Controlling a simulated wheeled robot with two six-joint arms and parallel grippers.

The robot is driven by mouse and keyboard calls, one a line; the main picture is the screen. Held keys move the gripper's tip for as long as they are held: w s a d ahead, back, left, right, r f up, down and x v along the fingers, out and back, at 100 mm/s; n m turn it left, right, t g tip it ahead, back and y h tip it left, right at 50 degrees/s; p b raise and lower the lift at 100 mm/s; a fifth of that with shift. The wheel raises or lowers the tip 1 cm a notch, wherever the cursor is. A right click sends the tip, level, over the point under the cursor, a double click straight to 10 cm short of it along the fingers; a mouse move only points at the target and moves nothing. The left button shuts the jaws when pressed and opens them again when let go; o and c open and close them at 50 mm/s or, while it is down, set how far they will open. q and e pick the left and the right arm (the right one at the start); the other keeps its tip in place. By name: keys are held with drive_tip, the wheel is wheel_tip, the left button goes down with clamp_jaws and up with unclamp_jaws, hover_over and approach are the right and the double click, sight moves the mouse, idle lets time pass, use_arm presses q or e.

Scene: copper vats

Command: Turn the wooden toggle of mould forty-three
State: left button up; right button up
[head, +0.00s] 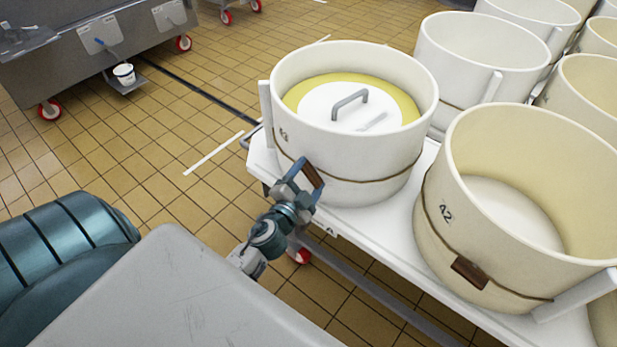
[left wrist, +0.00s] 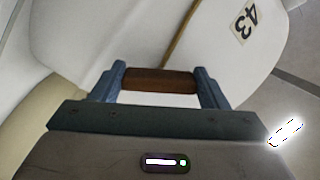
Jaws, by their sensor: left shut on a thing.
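Mould forty-three (head: 345,150) is a white round hoop on the white table, with a yellow cheese and a white lid with a grey handle (head: 350,100) inside. A cord runs around it. Its number label shows in the left wrist view (left wrist: 245,22). My left gripper (head: 308,178) is at the mould's near left side, shut on the wooden toggle. The brown toggle (left wrist: 158,80) lies between the two blue fingers in the left wrist view; it also shows in the head view (head: 314,174). My right gripper is not in view.
Mould forty-two (head: 530,200), empty, with its own brown toggle (head: 469,272), stands to the right on the white table (head: 400,230). Several more white moulds stand behind. A steel vat (head: 100,45) on red wheels is at the far left. Tiled floor lies between.

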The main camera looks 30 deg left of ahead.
use_arm(q)
drive_tip(key=m, duration=0.2)
drive_tip(key=shift+m, duration=0.4)
drive_tip(key=m+p, duration=0.1)
drive_tip(key=m, duration=0.2)
drive_tip(key=shift+r, duration=0.1)
drive_tip(key=shift+m, duration=0.9)
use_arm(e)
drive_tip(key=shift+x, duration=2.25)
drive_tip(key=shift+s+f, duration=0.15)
use_arm(q)
drive_tip(key=o, duration=1)
